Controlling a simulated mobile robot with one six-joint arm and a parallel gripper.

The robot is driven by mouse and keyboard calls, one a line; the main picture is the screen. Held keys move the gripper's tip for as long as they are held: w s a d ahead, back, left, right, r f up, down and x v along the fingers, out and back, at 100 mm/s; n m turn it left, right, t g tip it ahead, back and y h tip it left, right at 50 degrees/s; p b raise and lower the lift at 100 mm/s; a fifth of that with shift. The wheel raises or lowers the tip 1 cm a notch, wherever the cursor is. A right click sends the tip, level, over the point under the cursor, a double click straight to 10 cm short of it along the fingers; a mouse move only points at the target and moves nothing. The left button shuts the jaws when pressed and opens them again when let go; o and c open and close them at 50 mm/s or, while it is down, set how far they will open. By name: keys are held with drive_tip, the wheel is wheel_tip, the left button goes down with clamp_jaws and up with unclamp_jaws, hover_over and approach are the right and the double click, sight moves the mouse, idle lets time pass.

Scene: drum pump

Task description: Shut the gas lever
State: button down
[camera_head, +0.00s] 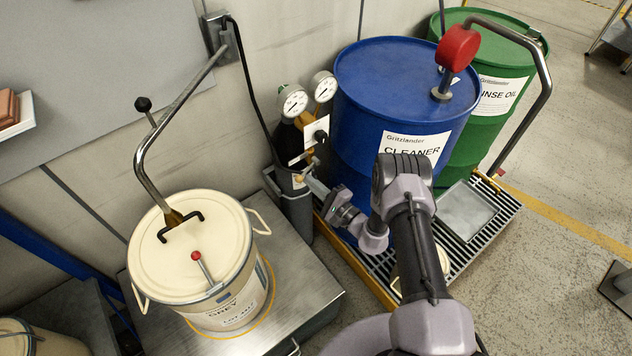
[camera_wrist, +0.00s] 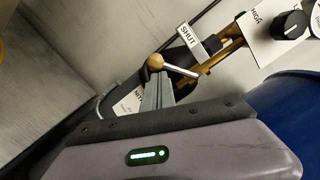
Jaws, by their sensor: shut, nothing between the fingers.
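The gas lever (camera_wrist: 182,69) is a short metal rod with a tan ball knob (camera_wrist: 157,61), set on brass fittings (camera_wrist: 222,52) in the wrist view. A white tag reading SHUT (camera_wrist: 188,36) stands above the rod, which does not point along the tag. In the head view the knob (camera_head: 299,179) shows small beside the dark gas cylinder (camera_head: 294,200). My gripper (camera_wrist: 158,84) is shut and empty, its fingertips right by the knob; whether they touch it I cannot tell. It also shows in the head view (camera_head: 313,184).
Two gauges (camera_head: 294,102) and a black knob (camera_head: 320,136) by a HIGH label sit above the lever. A blue drum (camera_head: 400,85) stands close to the right, a green drum (camera_head: 510,75) behind it. A cream drum (camera_head: 190,245) stands on a metal platform (camera_head: 310,285) at left.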

drive_tip(key=r+m, duration=0.1)
drive_tip(key=m, duration=0.1)
drive_tip(key=a+m, duration=0.1)
drive_tip(key=s+r+m+t, duration=0.1)
drive_tip(key=m, duration=0.1)
drive_tip(key=shift+a+r+m+p, duration=0.3)
drive_tip(key=shift+a+r+p, duration=0.05)
drive_tip(key=shift+s+r, duration=0.1)
drive_tip(key=shift+r, duration=0.05)
idle(0.4)
drive_tip(key=s+d+f, duration=0.4)
drive_tip(key=s+d, duration=0.3)
drive_tip(key=d, duration=0.1)
drive_tip(key=shift+f, duration=0.3)
drive_tip(key=shift+d, duration=0.1)
